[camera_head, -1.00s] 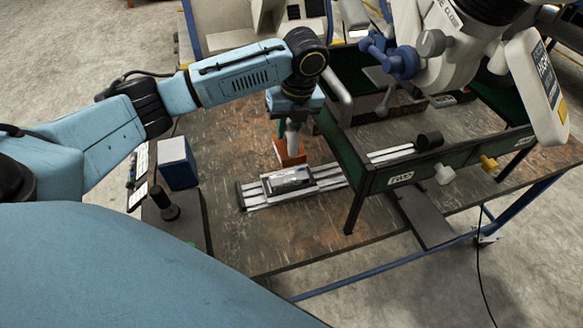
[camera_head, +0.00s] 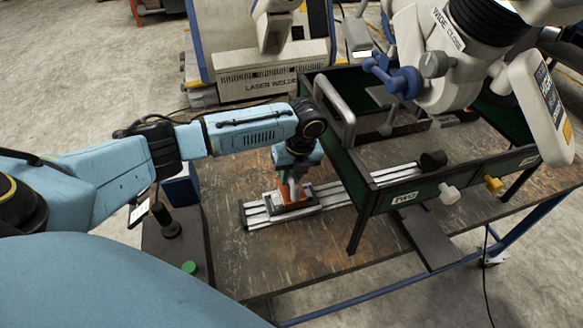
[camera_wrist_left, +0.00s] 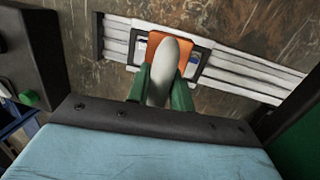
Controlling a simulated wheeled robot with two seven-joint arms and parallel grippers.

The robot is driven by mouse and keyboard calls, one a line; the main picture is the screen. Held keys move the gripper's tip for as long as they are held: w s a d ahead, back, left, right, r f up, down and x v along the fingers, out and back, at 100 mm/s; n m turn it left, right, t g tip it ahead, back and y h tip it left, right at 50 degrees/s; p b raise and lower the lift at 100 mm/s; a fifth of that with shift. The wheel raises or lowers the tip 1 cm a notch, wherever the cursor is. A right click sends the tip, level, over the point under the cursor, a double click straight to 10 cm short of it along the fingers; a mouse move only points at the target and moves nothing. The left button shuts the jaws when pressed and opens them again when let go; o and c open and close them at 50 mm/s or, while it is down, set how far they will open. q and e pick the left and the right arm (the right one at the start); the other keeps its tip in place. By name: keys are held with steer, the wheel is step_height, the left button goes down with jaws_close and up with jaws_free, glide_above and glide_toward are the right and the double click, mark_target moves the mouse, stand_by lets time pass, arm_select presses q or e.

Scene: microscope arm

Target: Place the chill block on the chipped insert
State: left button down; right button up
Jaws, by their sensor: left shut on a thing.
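The chill block is an orange block (camera_head: 291,205) with a pale rounded handle, which also shows in the left wrist view (camera_wrist_left: 161,75). My left gripper (camera_head: 290,184) is shut on the handle between its green fingers (camera_wrist_left: 164,90). The block is over the dark-framed holder (camera_head: 311,197) on the aluminium rails. The chipped insert lies in that holder and is mostly hidden by the block and gripper. A small bluish-grey part of what seems to be the insert (camera_wrist_left: 193,60) shows beside the block. I cannot tell whether the block touches the insert. My right gripper is not in view.
The rails (camera_head: 338,199) lie on a worn workbench (camera_head: 255,262). A dark green frame (camera_head: 372,205) stands right of the holder, with the large white microscope arm (camera_head: 430,75) above. A blue box (camera_head: 182,188) and a black knobbed post (camera_head: 167,222) stand left. The bench front is clear.

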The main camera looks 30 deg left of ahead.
arm_select(q)
steer(key=shift+w, duration=0.1)
steer(key=c, duration=1.2)
jaws_free()
steer(key=shift+c, duration=0.2)
step_height(320, 180, up, 12)
steer(key=d, duration=0.2)
steer(key=shift+w+p, duration=0.15)
steer(key=shift+p, duration=0.2)
